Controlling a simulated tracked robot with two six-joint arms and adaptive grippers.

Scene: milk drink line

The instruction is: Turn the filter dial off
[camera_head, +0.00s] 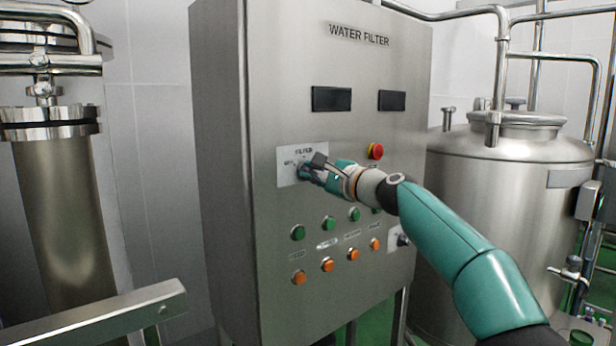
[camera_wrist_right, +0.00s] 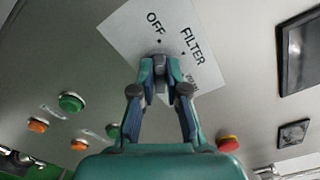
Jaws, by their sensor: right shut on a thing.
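The water filter cabinet (camera_head: 221,150) stands in the middle of the head view. The white FILTER plate (camera_head: 288,170) is on its front, and the plate (camera_wrist_right: 134,27) also shows in the wrist view with the words OFF and FILTER. My right gripper (camera_head: 312,170) is at this plate, shut on the filter dial. In the wrist view, the right gripper's fingertips (camera_wrist_right: 160,72) close on the dial (camera_wrist_right: 160,66). The fingers hide most of the dial, so I cannot tell which mark it points at. My left gripper is not in view.
A red emergency button (camera_head: 376,151) sits right of the plate, beside my right arm. Green buttons (camera_head: 298,233) and orange buttons (camera_head: 299,278) are below. A steel tank (camera_head: 495,190) stands at right, and a steel column (camera_head: 65,210) at left.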

